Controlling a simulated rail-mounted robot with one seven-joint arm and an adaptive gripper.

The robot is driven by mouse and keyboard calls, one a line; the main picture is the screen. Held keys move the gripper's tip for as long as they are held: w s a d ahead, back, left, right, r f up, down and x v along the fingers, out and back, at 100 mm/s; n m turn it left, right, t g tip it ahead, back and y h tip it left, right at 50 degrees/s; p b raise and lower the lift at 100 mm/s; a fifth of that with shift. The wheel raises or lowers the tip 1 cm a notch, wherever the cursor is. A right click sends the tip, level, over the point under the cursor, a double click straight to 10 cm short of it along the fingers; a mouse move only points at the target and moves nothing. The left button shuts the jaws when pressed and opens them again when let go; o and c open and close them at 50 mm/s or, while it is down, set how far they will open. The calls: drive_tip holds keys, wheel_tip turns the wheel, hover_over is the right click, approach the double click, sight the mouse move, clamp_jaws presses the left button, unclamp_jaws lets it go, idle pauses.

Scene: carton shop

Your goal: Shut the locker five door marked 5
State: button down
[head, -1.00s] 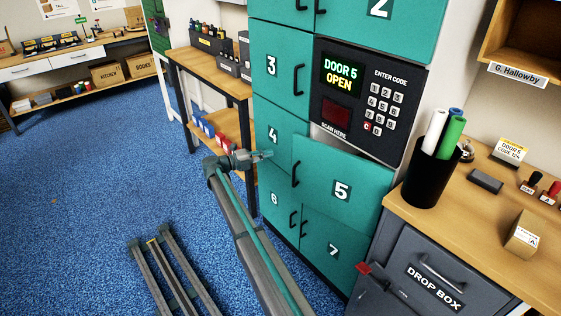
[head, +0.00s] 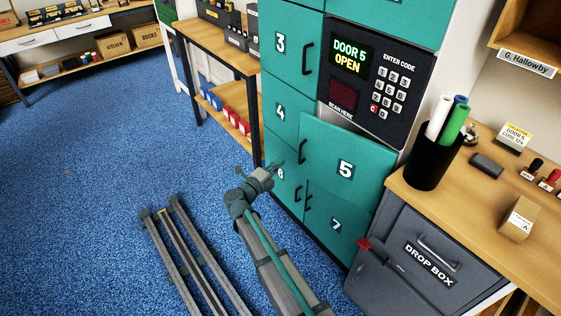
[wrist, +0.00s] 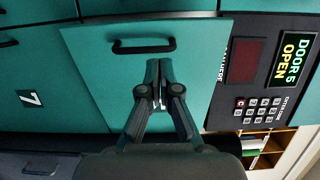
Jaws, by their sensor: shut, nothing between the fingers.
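The teal locker door marked 5 (head: 372,171) stands ajar below the keypad panel, its left, handle side swung out from the locker front. Its black handle (head: 302,151) is near its left edge. My gripper (head: 274,171) is left of that edge in the head view, a little lower than the handle. In the wrist view my gripper (wrist: 160,72) is shut and empty in front of the door (wrist: 205,65), beside the handle (wrist: 143,46). The fingers hide the middle of the door. I cannot tell if they touch it.
The keypad panel (head: 367,80) reads DOOR 5 OPEN. Doors 3 (head: 283,45), 4 (head: 284,100) and 7 (head: 335,232) look closed. A grey drop box (head: 415,235) and a counter with a black cup (head: 430,160) stand right. Blue floor (head: 110,150) is free at left.

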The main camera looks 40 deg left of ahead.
drive_tip(key=w+a+p, duration=0.1)
drive_tip(key=w+p, duration=0.1)
drive_tip(key=w, duration=0.9)
drive_tip(key=shift+w+p, duration=0.35)
drive_tip(key=shift+w, duration=0.05)
drive_tip(key=shift+a, duration=0.1)
